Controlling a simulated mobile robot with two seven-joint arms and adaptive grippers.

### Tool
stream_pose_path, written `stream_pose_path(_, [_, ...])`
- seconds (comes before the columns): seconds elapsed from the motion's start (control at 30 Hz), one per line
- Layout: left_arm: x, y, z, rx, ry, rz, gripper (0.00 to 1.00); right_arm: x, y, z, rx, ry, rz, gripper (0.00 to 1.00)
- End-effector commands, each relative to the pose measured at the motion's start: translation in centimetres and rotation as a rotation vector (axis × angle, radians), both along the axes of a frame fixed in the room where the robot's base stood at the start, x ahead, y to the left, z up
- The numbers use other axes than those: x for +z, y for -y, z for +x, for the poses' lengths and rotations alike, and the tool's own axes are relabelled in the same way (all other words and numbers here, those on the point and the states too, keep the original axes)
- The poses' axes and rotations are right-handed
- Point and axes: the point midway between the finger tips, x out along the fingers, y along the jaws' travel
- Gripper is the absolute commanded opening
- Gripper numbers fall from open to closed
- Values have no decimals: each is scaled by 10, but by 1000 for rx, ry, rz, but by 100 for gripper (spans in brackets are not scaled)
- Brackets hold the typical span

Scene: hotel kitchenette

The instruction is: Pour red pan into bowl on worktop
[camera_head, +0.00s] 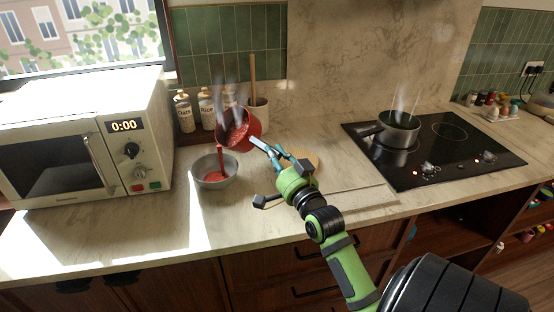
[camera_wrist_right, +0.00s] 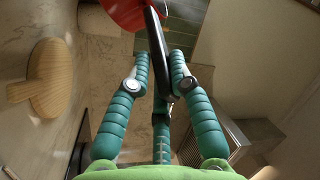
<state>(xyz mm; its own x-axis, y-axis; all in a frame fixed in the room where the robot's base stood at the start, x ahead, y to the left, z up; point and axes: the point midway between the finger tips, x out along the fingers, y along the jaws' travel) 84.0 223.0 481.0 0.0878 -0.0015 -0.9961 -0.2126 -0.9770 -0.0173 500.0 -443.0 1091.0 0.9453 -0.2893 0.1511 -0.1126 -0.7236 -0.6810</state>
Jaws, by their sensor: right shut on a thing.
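The red pan (camera_head: 240,129) is tilted steeply to the left above the grey bowl (camera_head: 231,167), and a red stream runs from its lip into the bowl. Red food shows inside the bowl, and steam rises around the pan. My right gripper (camera_head: 268,148) is shut on the pan's handle. In the right wrist view the fingers (camera_wrist_right: 160,85) close around the black handle (camera_wrist_right: 156,50), with part of the red pan (camera_wrist_right: 128,10) at the top edge. My left gripper is not in view.
A microwave (camera_head: 85,140) stands left of the bowl. Bottles (camera_head: 184,111) and a utensil crock (camera_head: 258,113) stand behind. A round wooden board (camera_head: 303,160) lies right of the bowl. A steaming grey pot (camera_head: 398,130) sits on the black hob (camera_head: 460,152). The front worktop is clear.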

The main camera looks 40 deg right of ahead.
Motion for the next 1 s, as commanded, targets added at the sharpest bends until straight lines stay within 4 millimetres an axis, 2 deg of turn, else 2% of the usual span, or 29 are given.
stream_pose_path(1.0, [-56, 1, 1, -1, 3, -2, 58, -4, -16, 0, 0, 3, -313, 0])
